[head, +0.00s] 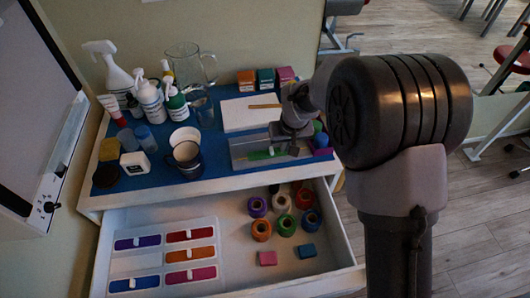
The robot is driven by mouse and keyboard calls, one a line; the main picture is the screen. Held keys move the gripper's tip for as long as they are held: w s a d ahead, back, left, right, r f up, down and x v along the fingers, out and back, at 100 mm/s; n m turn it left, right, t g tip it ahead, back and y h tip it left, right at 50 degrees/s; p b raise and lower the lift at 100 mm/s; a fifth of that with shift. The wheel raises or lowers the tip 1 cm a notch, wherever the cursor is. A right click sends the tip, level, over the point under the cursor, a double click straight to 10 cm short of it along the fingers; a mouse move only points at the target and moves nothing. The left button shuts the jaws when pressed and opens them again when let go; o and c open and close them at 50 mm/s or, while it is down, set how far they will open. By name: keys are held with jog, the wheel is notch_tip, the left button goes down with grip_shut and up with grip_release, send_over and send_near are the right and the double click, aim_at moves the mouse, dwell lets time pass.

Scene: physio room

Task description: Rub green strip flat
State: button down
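The green strip (260,155) lies on a grey plate (243,144) on the blue top of the cabinet, in the head view. A small pale patch shows on the strip near its right part. My gripper (291,151) points down over the right part of the plate, close to the right end of the strip. The fingertips are small and dark here. I cannot tell whether they touch the strip, or whether they are open or shut. My gripper and arm hide part of the plate's right side.
A white board (250,117) with a wooden stick lies behind the plate. Spray bottles (117,78), a glass jug (188,62) and mugs (187,156) stand to the left. Colored blocks (265,78) stand behind. The open drawer (228,232) in front holds tape rolls (261,229) and a tray (162,232).

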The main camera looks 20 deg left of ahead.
jog(key=shift+w+d, duration=0.3)
jog(key=shift+d, duration=0.25)
jog(key=shift+s+a, duration=0.4)
jog(key=shift+a, duration=0.25)
jog(key=shift+s+a, duration=0.35)
jog(key=shift+a, duration=0.25)
jog(key=shift+w+d, duration=0.4)
jog(key=shift+d, duration=0.25)
jog(key=shift+w+d, duration=0.35)
jog(key=shift+d, duration=0.25)
notch_tip(320, 180, up, 7)
jog(key=p, duration=0.5)
jog(key=shift+a, duration=0.1)
